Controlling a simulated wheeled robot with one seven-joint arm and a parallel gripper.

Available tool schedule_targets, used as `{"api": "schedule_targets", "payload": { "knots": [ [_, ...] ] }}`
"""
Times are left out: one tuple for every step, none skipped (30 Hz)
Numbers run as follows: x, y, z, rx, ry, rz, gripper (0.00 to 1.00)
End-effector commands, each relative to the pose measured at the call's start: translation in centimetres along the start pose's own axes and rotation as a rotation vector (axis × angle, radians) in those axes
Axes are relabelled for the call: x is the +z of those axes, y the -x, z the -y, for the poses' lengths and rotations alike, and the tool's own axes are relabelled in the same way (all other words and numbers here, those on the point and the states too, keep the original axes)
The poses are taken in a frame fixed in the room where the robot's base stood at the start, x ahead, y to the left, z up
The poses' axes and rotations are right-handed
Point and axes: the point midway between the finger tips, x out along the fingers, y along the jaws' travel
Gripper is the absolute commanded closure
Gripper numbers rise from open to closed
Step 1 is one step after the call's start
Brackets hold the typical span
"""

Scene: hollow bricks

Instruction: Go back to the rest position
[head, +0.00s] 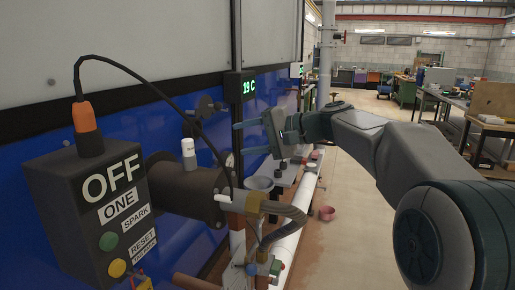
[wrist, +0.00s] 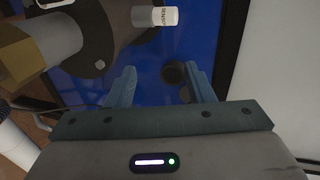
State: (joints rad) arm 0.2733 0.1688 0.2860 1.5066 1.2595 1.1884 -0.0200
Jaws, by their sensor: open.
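My gripper (head: 238,138) is open and empty in front of the blue wall panel (head: 60,165), its fingers pointing left in the head view. In the wrist view my gripper (wrist: 160,74) shows its two blue fingers well apart, with the blue panel behind them. A dark round knob or hole (wrist: 173,73) shows between the fingers, and I cannot tell how far behind them it is. My arm reaches in from the right of the head view.
A dark box (head: 60,200) marked OFF stands front left, with a cable arching from its orange plug (head: 87,128). A dark flanged cylinder (head: 185,190) with a white sensor (head: 188,147) and pipes is beside it. A pink pot (head: 327,213) sits low. Floor (head: 345,245) lies open ahead.

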Motion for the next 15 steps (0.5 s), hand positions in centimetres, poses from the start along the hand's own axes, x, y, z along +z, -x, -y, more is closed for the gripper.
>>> {"api": "schedule_targets", "payload": {
  "knots": [
    [1.2, 0.0, -1.0, 0.065, 0.009, -0.004, 0.52],
    [1.9, 0.1, -1.9, 0.108, 0.016, -0.009, 0.52],
    [2.9, 0.4, -3.2, 0.173, 0.026, -0.016, 0.52],
    [3.7, 0.6, -4.4, 0.226, 0.036, -0.020, 0.52],
    [4.6, 1.0, -5.6, 0.281, 0.045, -0.025, 0.52],
    [5.8, 1.7, -7.3, 0.357, 0.061, -0.032, 0.52],
    [6.7, 2.3, -8.6, 0.414, 0.073, -0.035, 0.52],
    [7.6, 3.0, -9.9, 0.470, 0.086, -0.040, 0.52],
    [8.8, 3.9, -11.5, 0.541, 0.105, -0.043, 0.52],
    [9.7, 4.8, -12.7, 0.594, 0.119, -0.046, 0.52],
    [10.6, 5.6, -13.9, 0.646, 0.134, -0.047, 0.52],
    [11.8, 6.9, -15.6, 0.716, 0.157, -0.047, 0.52],
    [12.7, 7.9, -16.7, 0.767, 0.175, -0.047, 0.52],
    [13.7, 8.9, -17.9, 0.818, 0.196, -0.044, 0.52],
    [14.8, 10.3, -19.4, 0.881, 0.222, -0.042, 0.52]
  ]
}}
